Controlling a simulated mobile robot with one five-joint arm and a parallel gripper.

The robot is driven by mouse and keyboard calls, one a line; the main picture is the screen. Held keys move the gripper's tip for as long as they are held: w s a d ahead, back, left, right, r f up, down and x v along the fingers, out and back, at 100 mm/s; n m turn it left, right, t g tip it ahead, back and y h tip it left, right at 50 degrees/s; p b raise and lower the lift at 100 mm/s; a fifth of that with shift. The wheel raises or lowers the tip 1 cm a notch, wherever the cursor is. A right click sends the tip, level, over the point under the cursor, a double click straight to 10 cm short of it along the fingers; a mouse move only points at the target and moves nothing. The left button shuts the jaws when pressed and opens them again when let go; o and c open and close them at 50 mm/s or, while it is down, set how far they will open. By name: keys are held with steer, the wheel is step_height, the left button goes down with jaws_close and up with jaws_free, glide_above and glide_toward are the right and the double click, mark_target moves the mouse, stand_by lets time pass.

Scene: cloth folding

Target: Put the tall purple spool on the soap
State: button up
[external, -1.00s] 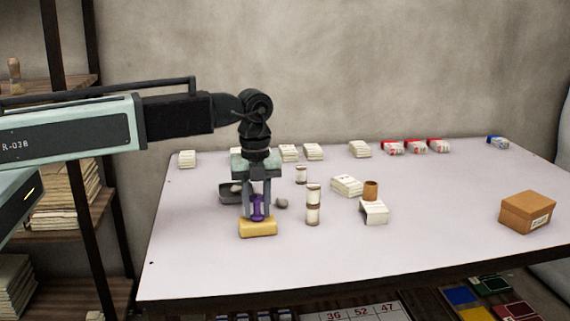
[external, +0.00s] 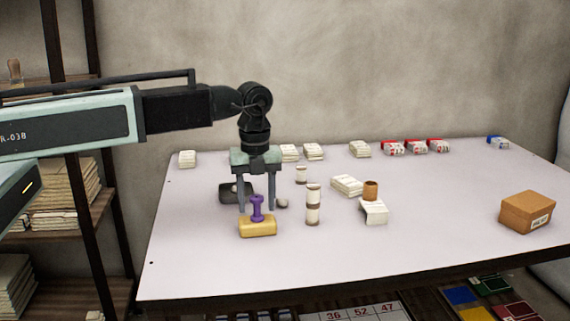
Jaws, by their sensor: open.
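The tall purple spool (external: 257,208) stands upright on top of the yellow soap (external: 258,228), which lies on the table near its front left. My gripper (external: 256,208) is open, pointing down, with one finger on either side of the spool. Clear gaps show between the fingers and the spool.
A dark grey holder (external: 232,192) and a small grey lump (external: 282,203) sit close behind the soap. A tall white and brown spool (external: 313,205) stands to the right. Farther right are white packets (external: 374,213), one with a brown cylinder (external: 371,190) on it, and a cardboard box (external: 527,212). The front middle of the table (external: 390,258) is clear.

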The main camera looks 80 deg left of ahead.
mark_target(255, 198)
steer(key=shift+n, duration=0.3)
steer(key=r+p, duration=0.6)
steer(key=r, duration=0.1)
steer(key=r+p, duration=0.3)
steer(key=shift+s+d+r, duration=0.15)
steer(key=shift+d+r, duration=0.15)
steer(key=s+d+n, duration=0.4)
steer(key=d+n, duration=0.4)
steer(key=s+d+n, duration=0.4)
steer(key=d+n, duration=0.4)
steer(key=n, duration=0.1)
steer(key=shift+s, duration=0.15)
steer(key=shift+d, duration=0.1)
